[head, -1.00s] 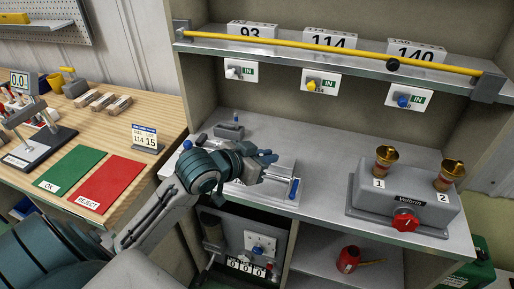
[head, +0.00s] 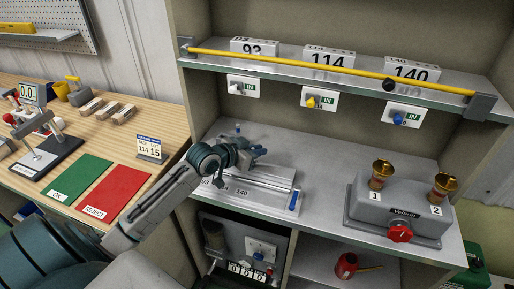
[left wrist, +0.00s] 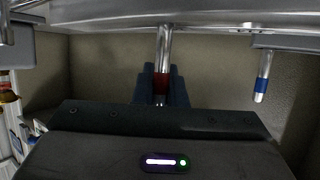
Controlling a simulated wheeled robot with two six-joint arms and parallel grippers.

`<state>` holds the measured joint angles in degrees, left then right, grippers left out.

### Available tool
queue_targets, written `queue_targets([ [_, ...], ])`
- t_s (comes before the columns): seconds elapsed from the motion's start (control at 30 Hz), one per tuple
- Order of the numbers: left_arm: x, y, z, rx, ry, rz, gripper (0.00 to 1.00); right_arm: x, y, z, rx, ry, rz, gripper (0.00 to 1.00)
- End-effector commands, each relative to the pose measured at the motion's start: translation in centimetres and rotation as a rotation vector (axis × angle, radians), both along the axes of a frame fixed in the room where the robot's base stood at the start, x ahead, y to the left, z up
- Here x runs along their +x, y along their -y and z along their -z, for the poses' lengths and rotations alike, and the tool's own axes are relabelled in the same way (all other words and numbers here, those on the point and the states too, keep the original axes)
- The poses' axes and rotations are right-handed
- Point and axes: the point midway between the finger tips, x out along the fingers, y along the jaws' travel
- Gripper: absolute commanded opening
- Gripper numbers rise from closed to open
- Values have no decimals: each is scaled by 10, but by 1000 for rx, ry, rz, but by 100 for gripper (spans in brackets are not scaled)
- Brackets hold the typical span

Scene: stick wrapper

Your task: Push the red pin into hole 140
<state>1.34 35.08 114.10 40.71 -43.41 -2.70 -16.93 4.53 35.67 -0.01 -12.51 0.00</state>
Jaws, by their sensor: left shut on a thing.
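My left gripper (head: 258,152) is over the grey metal fixture (head: 262,197) on the bench, near its back edge. In the left wrist view its dark fingers (left wrist: 161,88) are shut on the red pin (left wrist: 163,60), a metal rod with a dark red band. The fixture's front carries number labels, and the label 140 (head: 241,193) sits right of 114. A blue-banded pin (head: 293,201) is at the fixture's right end; a blue-banded pin also shows in the left wrist view (left wrist: 262,78). I cannot tell how the red pin meets its hole.
A grey box (head: 400,212) with two brass cups and a red knob stands to the right. A yellow bar (head: 330,70) crosses the shelf above. A small blue-topped item (head: 237,128) stands behind my gripper. The bench centre is clear.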

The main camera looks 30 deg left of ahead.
Motion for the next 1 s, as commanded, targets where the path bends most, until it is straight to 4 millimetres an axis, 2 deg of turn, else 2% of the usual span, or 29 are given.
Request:
queue_targets([
  [0.27, 0, 0, 2, 1, 1, 0, 0, -4, 5, 2, -5, -7, -1, 36],
  [0.3, 0, 0, 2, 1, 1, 0, 15, -5, 4, 2, -5, -8, -1, 36],
  [0.4, 0, 0, 2, 1, 1, 0, 33, -6, 4, 2, -4, -9, -1, 36],
  [0.77, -1, 0, -2, 3, 2, 0, 33, -6, 1, 1, 0, -10, 0, 36],
  [1.0, -23, -8, -9, 9, 2, 1, 33, -7, -3, 6, 3, -10, 1, 36],
])
